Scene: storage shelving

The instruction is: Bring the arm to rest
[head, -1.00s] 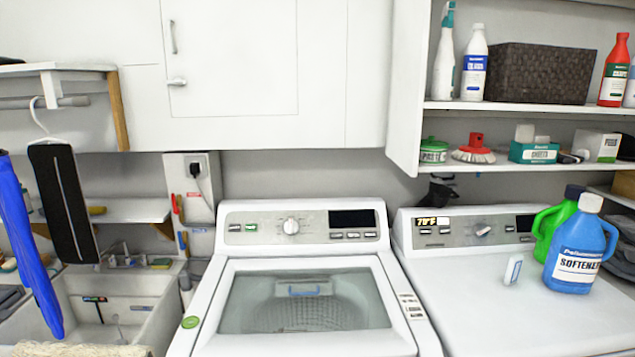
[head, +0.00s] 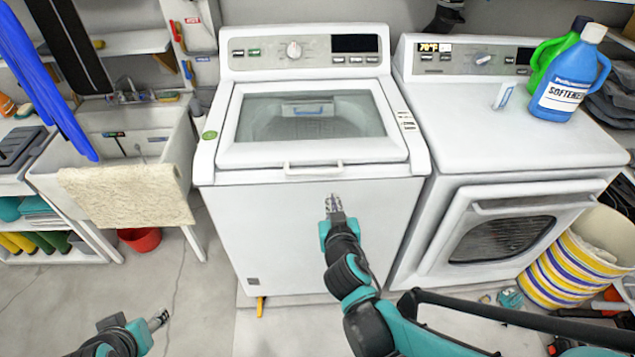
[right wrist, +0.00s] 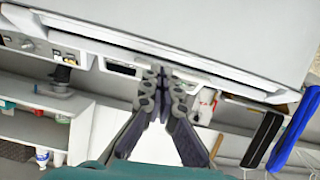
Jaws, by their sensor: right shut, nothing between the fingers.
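My right gripper (head: 333,203) is in the middle of the head view, in front of the white front panel of the top-load washer (head: 310,225). Its fingers are together and hold nothing. In the right wrist view the closed fingers (right wrist: 163,82) point towards a white machine edge. My right arm comes in from the lower right. My left gripper (head: 158,319) shows at the lower left, over the floor. It is small there, and I cannot tell whether its fingers are apart.
The washer's lid (head: 310,120) is down. A dryer (head: 500,170) stands to its right with a blue softener jug (head: 568,85) on top. A sink (head: 125,135) with a beige towel (head: 127,195) is at the left. Grey floor (head: 190,280) is clear between sink and washer.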

